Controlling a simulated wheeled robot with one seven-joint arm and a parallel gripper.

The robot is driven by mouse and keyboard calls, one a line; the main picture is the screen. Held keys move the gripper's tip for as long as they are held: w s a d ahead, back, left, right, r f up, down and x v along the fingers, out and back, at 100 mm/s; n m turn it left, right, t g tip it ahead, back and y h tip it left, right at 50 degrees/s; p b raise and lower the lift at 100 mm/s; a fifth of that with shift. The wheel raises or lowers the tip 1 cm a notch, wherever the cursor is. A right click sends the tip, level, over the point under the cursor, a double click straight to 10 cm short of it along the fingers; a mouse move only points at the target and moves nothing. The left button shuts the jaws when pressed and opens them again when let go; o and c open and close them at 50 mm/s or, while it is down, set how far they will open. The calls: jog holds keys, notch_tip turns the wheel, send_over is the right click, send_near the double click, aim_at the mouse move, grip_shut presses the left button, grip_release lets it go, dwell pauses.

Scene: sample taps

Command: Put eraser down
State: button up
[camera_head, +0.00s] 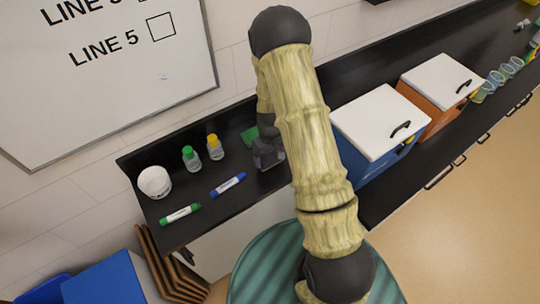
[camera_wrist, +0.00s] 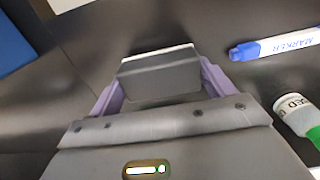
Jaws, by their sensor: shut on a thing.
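In the wrist view, the eraser (camera_wrist: 160,75), a dark grey block with a pale edge, sits between the purple fingers of my gripper (camera_wrist: 157,88). The gripper is shut on it. In the head view my gripper (camera_head: 267,155) is low over the black counter (camera_head: 200,207), left of the blue cabinet. My arm partly hides the area, and I cannot tell whether the eraser touches the counter.
A blue marker (camera_head: 228,184), a green marker (camera_head: 180,214), a white tub (camera_head: 154,182), a green-capped bottle (camera_head: 191,158) and a yellow-capped bottle (camera_head: 215,147) stand or lie to the left. A green item (camera_head: 250,136) lies behind the gripper. The blue cabinet (camera_head: 380,122) is right.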

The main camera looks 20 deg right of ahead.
aim_at(269, 156)
jog(key=shift+w+f, duration=0.1)
jog(key=shift+f, duration=0.55)
jog(key=shift+f, duration=0.15)
jog(key=o, duration=0.8)
jog(key=shift+r, duration=0.35)
jog(key=r+b, duration=0.1)
jog(key=r, duration=0.4)
jog(key=r+b, duration=0.2)
jog(key=r, duration=0.4)
jog(key=r+b, duration=0.2)
jog(key=r, duration=0.3)
jog(key=shift+s+a+r, duration=0.25)
jog(key=shift+s+r, duration=0.05)
jog(key=shift+r, duration=0.05)
